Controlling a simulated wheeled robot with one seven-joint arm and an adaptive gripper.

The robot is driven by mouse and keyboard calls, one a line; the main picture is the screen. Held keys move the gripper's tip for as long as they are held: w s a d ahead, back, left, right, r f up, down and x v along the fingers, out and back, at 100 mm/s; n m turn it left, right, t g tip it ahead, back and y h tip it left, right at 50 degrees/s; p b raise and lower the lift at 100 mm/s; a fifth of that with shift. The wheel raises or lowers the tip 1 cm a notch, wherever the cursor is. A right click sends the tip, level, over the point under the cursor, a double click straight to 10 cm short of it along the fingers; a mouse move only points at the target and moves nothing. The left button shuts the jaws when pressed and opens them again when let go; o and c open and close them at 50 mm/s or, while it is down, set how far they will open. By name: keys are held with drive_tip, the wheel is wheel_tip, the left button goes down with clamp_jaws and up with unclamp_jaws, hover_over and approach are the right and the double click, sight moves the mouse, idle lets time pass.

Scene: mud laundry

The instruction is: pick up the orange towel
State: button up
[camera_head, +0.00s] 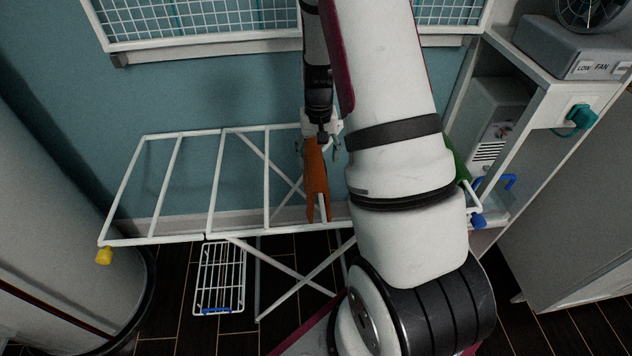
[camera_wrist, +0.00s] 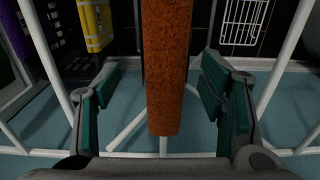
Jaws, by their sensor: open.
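The orange towel (camera_head: 317,182) hangs over a bar of the white drying rack (camera_head: 209,205) in the head view. In the wrist view the towel (camera_wrist: 166,70) is a long narrow strip whose end lies between the two fingers. My gripper (camera_head: 321,140) is at the wall-side end of the towel, above the rack. In the wrist view my gripper (camera_wrist: 165,98) is open, with green-padded fingers to the left and right of the towel. A gap shows between the towel and each finger. My arm hides the right part of the rack in the head view.
A white wire basket (camera_head: 219,278) lies on the dark floor below the rack. A shelf unit (camera_head: 545,110) with a grey fan box (camera_head: 570,50) stands at right. A green item (camera_head: 457,162) shows beside my arm. A large pale cylinder (camera_head: 60,190) fills the left.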

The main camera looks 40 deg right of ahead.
sight(316, 161)
drive_tip(key=f, duration=0.1)
drive_tip(key=f+b, duration=0.1)
drive_tip(key=f, duration=0.3)
drive_tip(key=shift+w+a, duration=0.2)
drive_tip(key=shift+w, duration=0.05)
drive_tip(key=shift+r, duration=0.1)
clamp_jaws()
